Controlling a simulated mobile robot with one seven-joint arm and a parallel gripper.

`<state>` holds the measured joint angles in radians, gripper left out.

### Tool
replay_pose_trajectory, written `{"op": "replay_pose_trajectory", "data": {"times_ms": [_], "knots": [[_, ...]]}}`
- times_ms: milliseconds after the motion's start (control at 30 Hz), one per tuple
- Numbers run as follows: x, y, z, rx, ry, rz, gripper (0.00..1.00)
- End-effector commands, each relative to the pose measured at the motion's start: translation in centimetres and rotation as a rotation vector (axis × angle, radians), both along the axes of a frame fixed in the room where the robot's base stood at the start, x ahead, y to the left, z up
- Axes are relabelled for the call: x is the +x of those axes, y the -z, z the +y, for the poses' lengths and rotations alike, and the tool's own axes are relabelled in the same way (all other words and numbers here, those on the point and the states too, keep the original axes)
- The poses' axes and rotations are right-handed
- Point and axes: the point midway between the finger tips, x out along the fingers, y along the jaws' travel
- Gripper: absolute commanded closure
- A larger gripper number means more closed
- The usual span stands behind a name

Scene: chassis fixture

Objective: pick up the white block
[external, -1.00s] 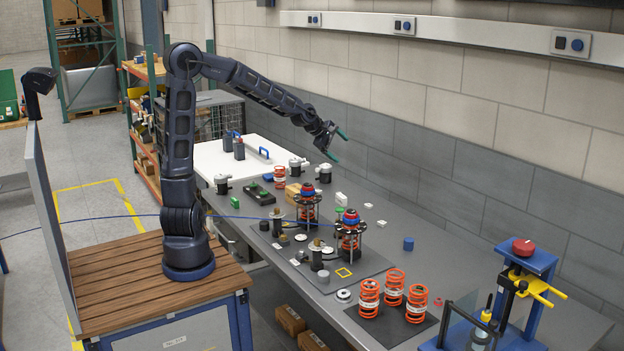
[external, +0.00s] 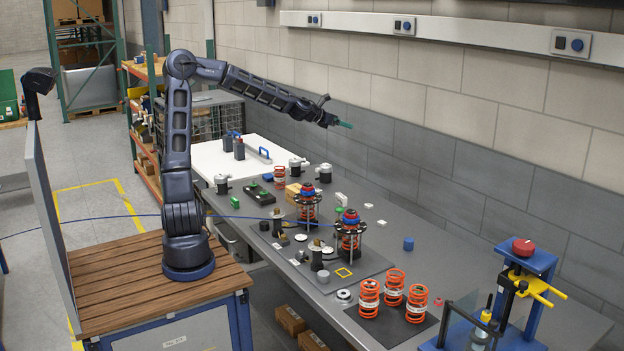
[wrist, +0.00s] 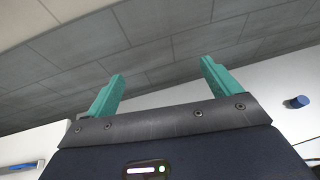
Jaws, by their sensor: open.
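A small white block (external: 341,199) stands on the grey bench toward its wall side, right of the far spring assembly. Two flatter white pieces lie near it, one (external: 368,205) to its right and one (external: 381,223) nearer the camera. My gripper (external: 346,124) is high above the bench, close to the wall, well above the white block, with its green fingers pointing right. In the wrist view my gripper (wrist: 162,75) has its two fingers wide apart with nothing between them. The wrist view faces the wall, and I cannot make out the white block there.
Two spring assemblies with red-and-blue tops, a far one (external: 308,203) and a near one (external: 350,238), stand on the bench. Orange springs (external: 368,298) and a blue press (external: 525,285) are at the near end. A blue cylinder (external: 408,243) stands near the wall side.

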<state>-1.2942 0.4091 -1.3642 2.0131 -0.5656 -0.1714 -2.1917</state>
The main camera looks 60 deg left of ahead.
Motion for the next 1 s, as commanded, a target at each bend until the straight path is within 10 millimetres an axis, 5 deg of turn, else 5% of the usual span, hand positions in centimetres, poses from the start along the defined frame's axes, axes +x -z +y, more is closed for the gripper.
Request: {"op": "replay_pose_trajectory", "data": {"times_ms": [467,800,1000], "knots": [[0.0,7.8,-0.3,0.0,0.007,0.004,0.11],[-0.1,20.4,-0.5,-0.001,0.009,0.007,0.11],[0.0,25.8,-0.4,0.002,0.007,0.004,0.11]]}}
